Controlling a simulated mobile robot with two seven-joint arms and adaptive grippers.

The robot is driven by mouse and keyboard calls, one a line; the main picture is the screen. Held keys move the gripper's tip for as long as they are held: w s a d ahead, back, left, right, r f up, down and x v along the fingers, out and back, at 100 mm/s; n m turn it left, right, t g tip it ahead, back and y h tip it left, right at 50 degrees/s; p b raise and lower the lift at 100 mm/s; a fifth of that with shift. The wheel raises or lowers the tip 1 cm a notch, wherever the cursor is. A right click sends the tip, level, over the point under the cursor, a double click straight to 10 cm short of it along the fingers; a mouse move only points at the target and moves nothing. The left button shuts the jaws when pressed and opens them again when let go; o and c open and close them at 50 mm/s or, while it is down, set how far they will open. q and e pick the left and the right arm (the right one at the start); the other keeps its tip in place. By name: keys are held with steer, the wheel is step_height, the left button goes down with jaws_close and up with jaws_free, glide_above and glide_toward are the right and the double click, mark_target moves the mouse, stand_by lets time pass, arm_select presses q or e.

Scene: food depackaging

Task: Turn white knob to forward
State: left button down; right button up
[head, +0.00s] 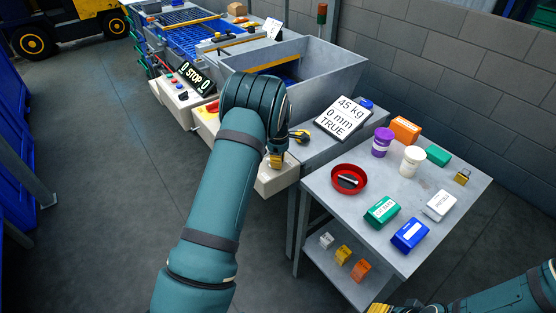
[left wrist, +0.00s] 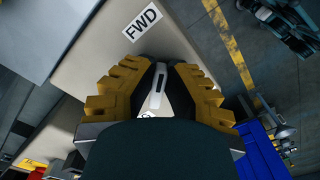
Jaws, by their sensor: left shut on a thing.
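The white knob (left wrist: 157,86) shows in the left wrist view as a narrow pale bar between the dark pads of my left gripper (left wrist: 158,88). The gripper is shut on it. A white label reading FWD (left wrist: 142,20) is on the beige panel (left wrist: 85,62) above the fingers; a second label below the knob is mostly hidden. In the head view my left gripper (head: 276,158) is at the beige box on the end of the conveyor machine, and the knob is hidden there. My right gripper (head: 380,308) is only partly in view at the bottom edge, and its opening is unclear.
A grey table (head: 405,235) on the right holds a red bowl (head: 363,180), tubs and small boxes. A display (head: 343,117) reads 45 kg, 0 mm, TRUE. The floor at left is clear.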

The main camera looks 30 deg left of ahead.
arm_select(q)
steer(key=shift+f, duration=0.1)
steer(key=c, duration=1)
jaws_free()
step_height(320, 180, up, 12)
